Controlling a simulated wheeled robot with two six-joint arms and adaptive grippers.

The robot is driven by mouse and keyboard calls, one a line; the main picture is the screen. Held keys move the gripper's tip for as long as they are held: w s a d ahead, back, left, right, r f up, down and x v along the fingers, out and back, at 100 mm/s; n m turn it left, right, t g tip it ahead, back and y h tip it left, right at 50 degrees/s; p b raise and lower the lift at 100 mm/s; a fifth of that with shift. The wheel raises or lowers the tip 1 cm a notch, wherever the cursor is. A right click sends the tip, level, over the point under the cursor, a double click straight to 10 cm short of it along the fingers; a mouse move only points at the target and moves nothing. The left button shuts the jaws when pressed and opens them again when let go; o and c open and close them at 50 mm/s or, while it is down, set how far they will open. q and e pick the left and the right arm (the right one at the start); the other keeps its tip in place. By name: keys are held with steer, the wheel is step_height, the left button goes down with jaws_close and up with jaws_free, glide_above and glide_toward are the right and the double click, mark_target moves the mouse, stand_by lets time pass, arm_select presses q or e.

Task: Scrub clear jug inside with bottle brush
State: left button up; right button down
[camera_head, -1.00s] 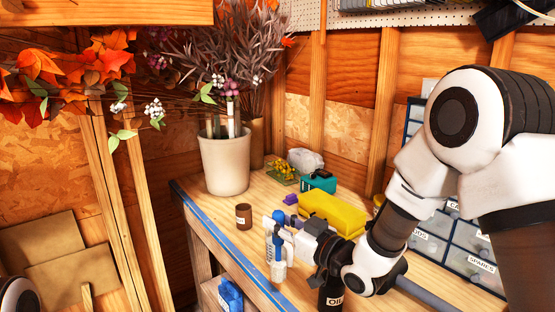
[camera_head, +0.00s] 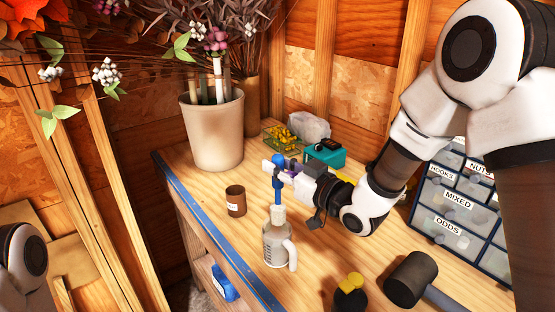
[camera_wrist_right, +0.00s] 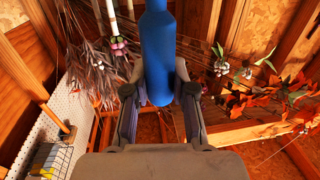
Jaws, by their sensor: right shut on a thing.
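The clear jug (camera_head: 275,250), with a handle on its right side and dark marks on its wall, stands upright on the workbench in the head view. My right gripper (camera_head: 279,171) is shut on the blue handle of the bottle brush (camera_head: 278,190), which hangs upright over the jug. The brush's pale head is at the jug's mouth; how far it reaches inside is hard to tell. In the right wrist view the blue handle (camera_wrist_right: 158,50) sits between the fingers (camera_wrist_right: 160,92). Part of my left arm shows at lower left; its gripper is out of view.
A brown labelled cup (camera_head: 236,201) stands left of the jug. A large planter (camera_head: 212,130) is behind it. A drawer cabinet (camera_head: 458,215) stands right. The bench's blue edge (camera_head: 215,240) is left.

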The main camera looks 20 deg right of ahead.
mark_target(276, 208)
steer(key=f+b, duration=0.2)
steer(key=f, duration=0.1)
steer(key=w+f+b, duration=0.1)
steer(key=f+b, duration=0.1)
steer(key=f, duration=0.1)
steer(key=shift+w, duration=0.1)
steer(key=f+b, duration=0.2)
steer(key=f, duration=0.1)
steer(key=shift+w, duration=0.4)
steer(key=f+b, duration=0.2)
steer(key=shift+s+f+b, duration=0.2)
steer(key=shift+f+b, duration=0.15)
steer(key=shift+f, duration=0.05)
steer(key=shift+w+f+b, duration=0.15)
steer(key=shift+f+b, duration=0.4)
steer(key=shift+f, duration=0.2)
arm_select(q)
step_height(276, 208, down, 11)
steer(key=w, duration=0.1)
steer(key=shift+r, duration=0.15)
steer(key=shift+d, duration=0.1)
arm_select(e)
steer(key=shift+r, duration=0.1)
arm_select(q)
steer(key=shift+f+b, duration=0.35)
arm_select(e)
steer(key=shift+f, duration=0.45)
steer(key=shift+s, duration=0.2)
